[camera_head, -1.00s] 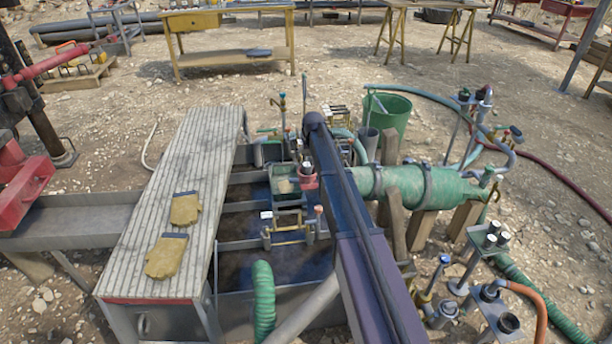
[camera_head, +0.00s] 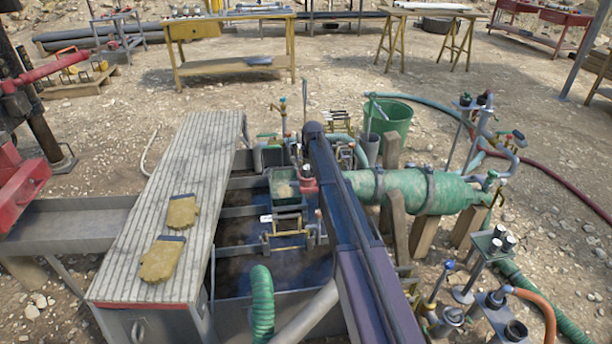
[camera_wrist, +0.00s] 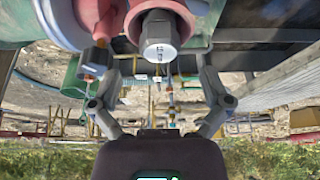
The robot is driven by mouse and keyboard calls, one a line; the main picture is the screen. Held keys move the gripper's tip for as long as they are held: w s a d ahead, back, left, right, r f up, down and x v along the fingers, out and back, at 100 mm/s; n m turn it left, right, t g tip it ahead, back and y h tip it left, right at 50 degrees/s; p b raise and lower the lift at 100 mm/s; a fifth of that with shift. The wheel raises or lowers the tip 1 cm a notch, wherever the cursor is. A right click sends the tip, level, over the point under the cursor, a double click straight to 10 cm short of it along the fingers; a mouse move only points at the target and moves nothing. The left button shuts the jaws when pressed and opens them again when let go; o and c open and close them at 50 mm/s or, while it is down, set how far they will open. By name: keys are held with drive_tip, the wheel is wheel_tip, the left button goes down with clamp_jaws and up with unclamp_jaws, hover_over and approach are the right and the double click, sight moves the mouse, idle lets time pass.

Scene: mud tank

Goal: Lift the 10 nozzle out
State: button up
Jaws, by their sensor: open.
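In the wrist view, a silver hex-shaped metal piece (camera_wrist: 160,34) sits in a pinkish-red round collar (camera_wrist: 190,18) at the top of the picture. It carries small dark marks that I cannot read surely, so I cannot confirm it is the 10 nozzle. My gripper (camera_wrist: 158,78) is open, its two fingers spread either side below the hex piece, with nothing between them. In the head view, a red fitting with a silver top (camera_head: 308,182) stands over the tank, just left of my arm. My gripper is hidden there behind my arm.
A grated walkway (camera_head: 185,170) with two yellow gloves (camera_head: 182,211) runs left of the mud tank. A green cylinder (camera_head: 430,190) lies at the right on wooden supports. A green hose (camera_head: 262,300) rises at the front. A green bucket (camera_head: 392,118) stands behind.

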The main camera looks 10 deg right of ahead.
sight(308, 168)
drive_tip(key=shift+f, duration=0.15)
drive_tip(key=shift+w+b+x, duration=0.2)
drive_tip(key=shift+b+x, duration=2.15)
drive_tip(key=shift+x, duration=0.1)
drive_tip(key=c, duration=1.3)
